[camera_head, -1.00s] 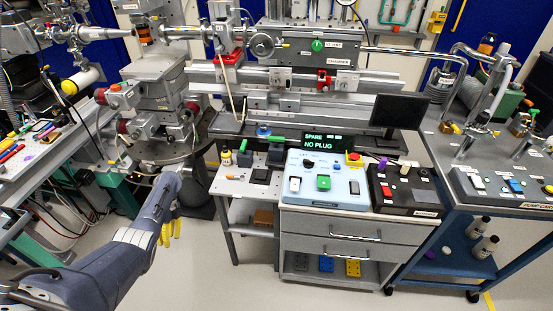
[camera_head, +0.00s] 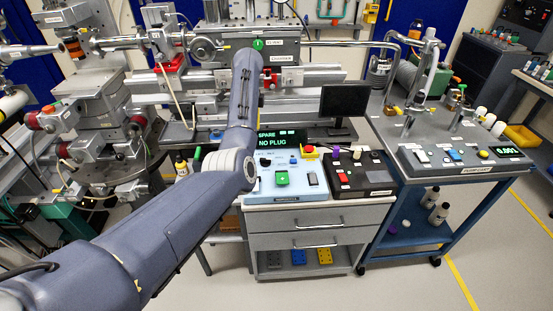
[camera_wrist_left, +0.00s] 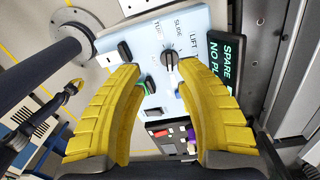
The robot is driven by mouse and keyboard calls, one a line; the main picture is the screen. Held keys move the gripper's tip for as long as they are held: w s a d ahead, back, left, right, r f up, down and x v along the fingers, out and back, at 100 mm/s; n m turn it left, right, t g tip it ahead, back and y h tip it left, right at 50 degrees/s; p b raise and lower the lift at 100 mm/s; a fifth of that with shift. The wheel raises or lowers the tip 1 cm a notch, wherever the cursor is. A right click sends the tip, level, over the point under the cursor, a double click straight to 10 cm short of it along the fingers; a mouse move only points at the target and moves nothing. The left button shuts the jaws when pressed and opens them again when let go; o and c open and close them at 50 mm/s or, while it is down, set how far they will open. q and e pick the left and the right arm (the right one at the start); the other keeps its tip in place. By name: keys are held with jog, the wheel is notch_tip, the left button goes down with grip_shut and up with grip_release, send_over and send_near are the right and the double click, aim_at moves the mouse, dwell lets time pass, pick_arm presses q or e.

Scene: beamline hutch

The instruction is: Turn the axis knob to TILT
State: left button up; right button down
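The axis knob (camera_wrist_left: 171,62) is a dark round knob with a light grip bar on the pale blue control panel (camera_wrist_left: 133,45). The labels SLIDE, LIFT and one reading roughly TILT lie around it. The bar points roughly towards SLIDE; its exact setting is unclear. My left gripper (camera_wrist_left: 162,77) is open, with yellow fingers on either side of the knob in this view; contact is not visible. In the head view the knob (camera_head: 265,160) is small beside my left arm, which hides the gripper. A dark arm-like part in the wrist view may be my right gripper (camera_wrist_left: 70,90).
The SPARE / NO PLUG display (camera_head: 278,140) stands behind the panel. A red-topped stop button (camera_head: 310,151), black box (camera_head: 360,176) and monitor (camera_head: 345,101) are to the right.

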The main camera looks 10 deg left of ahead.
pick_arm(q)
notch_tip(320, 180, up, 4)
send_over(265, 159)
jog(key=shift+t, duration=0.3)
notch_tip(265, 159, down, 17)
jog(key=shift+w+f, duration=0.15)
jog(key=shift+f, duration=0.05)
jog(key=shift+c, duration=0.4)
grip_shut()
